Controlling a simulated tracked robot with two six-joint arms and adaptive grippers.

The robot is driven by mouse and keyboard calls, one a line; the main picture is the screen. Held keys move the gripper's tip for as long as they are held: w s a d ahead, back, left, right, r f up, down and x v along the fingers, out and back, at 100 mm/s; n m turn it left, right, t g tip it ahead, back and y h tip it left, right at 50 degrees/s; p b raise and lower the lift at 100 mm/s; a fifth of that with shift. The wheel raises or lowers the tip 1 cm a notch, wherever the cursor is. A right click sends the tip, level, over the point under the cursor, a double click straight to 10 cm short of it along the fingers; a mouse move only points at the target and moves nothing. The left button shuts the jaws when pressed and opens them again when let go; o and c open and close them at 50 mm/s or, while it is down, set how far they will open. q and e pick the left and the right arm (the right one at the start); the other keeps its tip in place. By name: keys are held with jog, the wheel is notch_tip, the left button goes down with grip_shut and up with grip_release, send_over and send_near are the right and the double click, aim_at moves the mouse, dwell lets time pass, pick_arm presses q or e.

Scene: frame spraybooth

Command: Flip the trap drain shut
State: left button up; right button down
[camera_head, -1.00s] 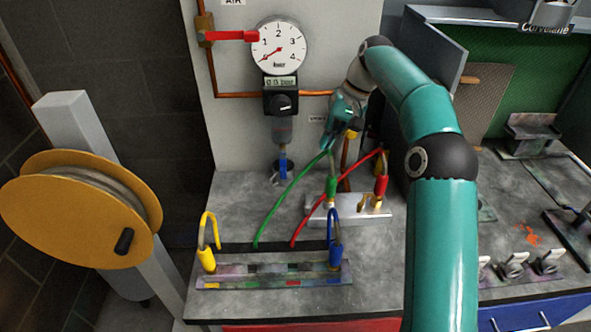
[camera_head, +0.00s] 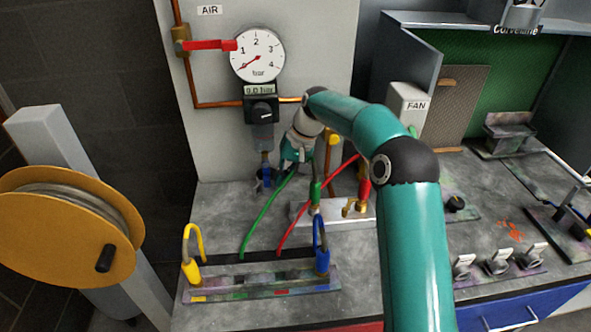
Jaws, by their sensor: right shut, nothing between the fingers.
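The trap drain (camera_head: 265,175) is a small blue fitting at the bottom of the grey trap under the regulator (camera_head: 261,108) on the wall panel. It sits just above the bench. Its lever is too small to tell how it is turned. My right gripper (camera_head: 287,166) is teal and comes in from the right. It is shut and empty, a little to the right of the drain, close to the green hose. Whether it touches the drain I cannot tell. My left gripper is not in view.
Green (camera_head: 268,208) and red (camera_head: 312,205) hoses run from a metal manifold (camera_head: 352,222) near my gripper. A rack (camera_head: 240,287) with yellow and blue hose ends lies in front. The gauge (camera_head: 257,55) reads near zero. A yellow reel (camera_head: 50,228) stands left.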

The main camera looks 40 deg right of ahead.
jog(key=shift+w+a, duration=0.2)
jog(key=shift+a, duration=0.1)
jog(key=shift+d, duration=0.1)
jog(key=shift+a+f, duration=0.15)
jog(key=shift+a, duration=0.1)
jog(key=shift+w+f+t+y+b, duration=0.1)
jog(key=shift+t+y+b, duration=0.3)
jog(key=shift+y, duration=0.2)
